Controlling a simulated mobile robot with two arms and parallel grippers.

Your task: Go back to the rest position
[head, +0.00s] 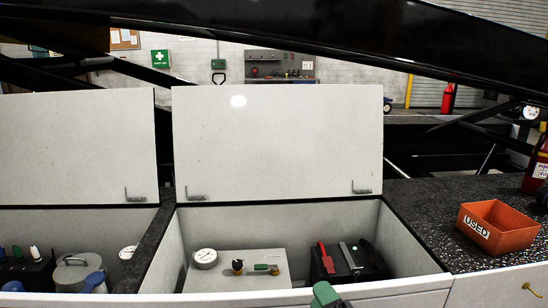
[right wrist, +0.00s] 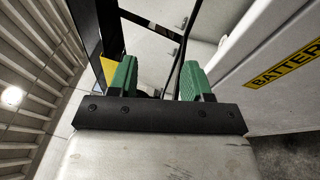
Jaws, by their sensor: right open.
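My right gripper (right wrist: 155,85) shows in the right wrist view with its two green fingers apart and nothing between them. In the head view only a green fingertip of it (head: 325,294) shows at the bottom edge, in front of the open middle compartment (head: 418,258). My left gripper is in neither view.
The middle compartment's white lid (head: 280,145) stands raised. Inside are a gauge (head: 204,258) on a pale block and a black battery-like box (head: 345,262). An orange bin marked USED (head: 510,233) stands on the speckled counter (head: 440,212). A dark beam (head: 330,30) crosses above.

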